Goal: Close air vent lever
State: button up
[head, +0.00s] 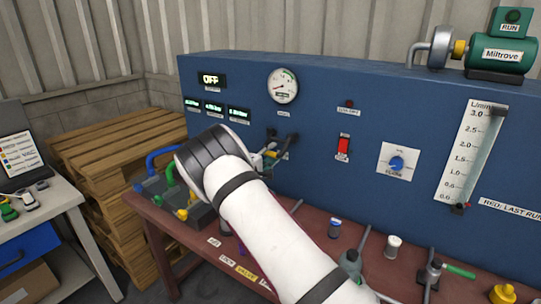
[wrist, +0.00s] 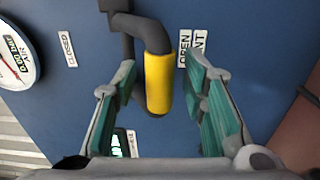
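The air vent lever (wrist: 158,82) has a dark bent stem and a yellow grip, and it stands out from the blue panel in the wrist view. The grip is near the OPEN label (wrist: 184,48); the CLOSED label (wrist: 68,50) is to the left. My gripper (wrist: 162,70) is open, with one green-padded finger on each side of the yellow grip and visible gaps on both sides. In the head view my gripper (head: 280,148) is at the panel below the round gauge, and my arm hides most of the lever.
The blue panel (head: 330,95) carries a round gauge (head: 283,86), a red switch (head: 343,146), a blue knob (head: 397,163) and a flow tube (head: 475,155). Colored hose handles (head: 165,165) stand left of my arm. The bench below holds several valves and small parts.

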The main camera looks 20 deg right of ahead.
grip_shut()
jog(key=shift+r, duration=0.1)
jog(key=shift+s+a+r+g+y, duration=0.2)
jog(key=shift+r+g+y, duration=0.15)
jog(key=shift+r+y, duration=0.15)
jog(key=shift+s+a+r+g+y, duration=0.1)
jog(key=shift+a+r+g+y, duration=0.1)
jog(key=shift+r+g+y, duration=0.25)
notch_tip(320, 180, up, 6)
jog(key=g+y+b, duration=0.2)
jog(key=y, duration=0.1)
jog(key=g+y+b, duration=0.2)
jog(key=y+b, duration=0.1)
jog(key=y, duration=0.1)
jog(key=shift+w+g, duration=0.15)
jog(key=shift+g, duration=0.15)
jog(key=shift+r, duration=0.15)
jog(key=shift+w+d+r+b, duration=0.2)
jog(key=shift+d+r+b, duration=0.2)
jog(key=shift+r+b, duration=0.25)
jog(key=shift+r, duration=0.2)
